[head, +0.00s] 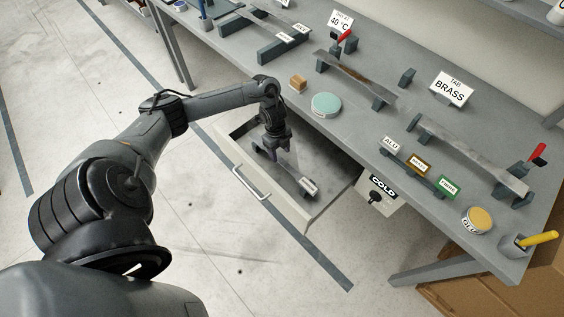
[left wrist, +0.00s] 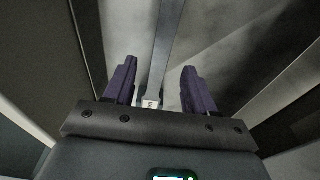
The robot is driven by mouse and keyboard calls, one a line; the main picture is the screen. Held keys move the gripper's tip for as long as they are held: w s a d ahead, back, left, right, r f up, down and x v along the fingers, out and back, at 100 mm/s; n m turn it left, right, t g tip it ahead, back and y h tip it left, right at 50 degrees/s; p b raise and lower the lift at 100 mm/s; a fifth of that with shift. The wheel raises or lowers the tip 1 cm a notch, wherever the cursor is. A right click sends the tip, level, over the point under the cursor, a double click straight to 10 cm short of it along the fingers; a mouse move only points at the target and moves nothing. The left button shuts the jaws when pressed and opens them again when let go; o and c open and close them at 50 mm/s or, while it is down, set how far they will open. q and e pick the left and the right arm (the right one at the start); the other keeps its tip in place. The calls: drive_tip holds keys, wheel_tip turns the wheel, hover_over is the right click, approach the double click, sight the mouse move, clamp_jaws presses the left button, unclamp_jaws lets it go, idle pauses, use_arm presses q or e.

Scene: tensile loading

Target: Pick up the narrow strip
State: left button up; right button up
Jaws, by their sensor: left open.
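My left gripper (head: 277,148) reaches down into the open drawer (head: 318,212). In the left wrist view the gripper (left wrist: 160,85) is open, with its two dark fingers apart. A narrow grey strip (left wrist: 167,35) runs lengthwise through the gap between the fingers, and nothing is gripped. In the head view a slim dark holder (head: 290,175) with a small white label (head: 308,186) lies in the drawer below the gripper. The gripper hides part of it. I cannot tell how high the fingertips are above the strip. My right gripper is not in view.
The bench carries a strip on supports (head: 355,74), a wider strip (head: 470,152), a teal round tin (head: 326,105), a wooden block (head: 298,83) and a BRASS sign (head: 452,89). A COLD box (head: 380,194) hangs right of the drawer.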

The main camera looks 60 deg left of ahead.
sight(282, 161)
use_arm(q)
drive_tip(key=shift+w+d+f+b, duration=0.1)
drive_tip(key=shift+d+f+b, duration=0.1)
drive_tip(key=shift+f, duration=0.75)
drive_tip(key=shift+w+d+f+b, duration=0.1)
drive_tip(key=shift+d+f+b, duration=0.05)
drive_tip(key=shift+f, duration=0.75)
clamp_jaws()
